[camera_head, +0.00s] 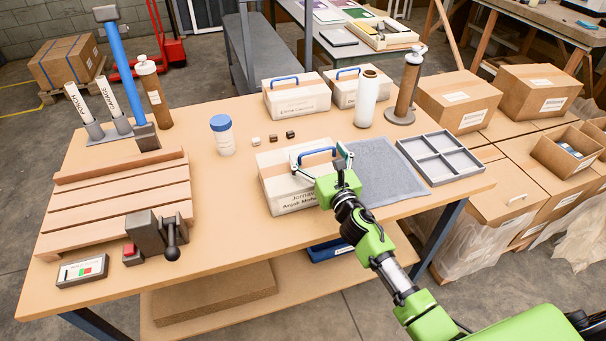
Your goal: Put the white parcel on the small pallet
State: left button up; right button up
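The white parcel (289,194) is a white box with a brown tape band, a printed label and a blue handle on top. It sits on the table, left of the grey mat. My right gripper (322,162) is over its top right part, by the blue handle. Its fingers look spread apart, with the handle between or just beneath them; contact is unclear. The gripper and wrist hide the parcel's right end. The small pallet (115,207), made of wooden slats, lies bare on the table's left side. My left gripper is out of view.
Two similar boxes (297,99) stand at the back. A lever clamp (158,236) is at the pallet's front edge. A grey divided tray (440,157) is at right.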

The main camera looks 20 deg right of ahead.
jog(key=c, duration=1.2)
jog(key=shift+w+r, duration=0.1)
jog(key=shift+r, duration=0.1)
jog(key=c, duration=0.4)
jog(key=shift+c, duration=0.2)
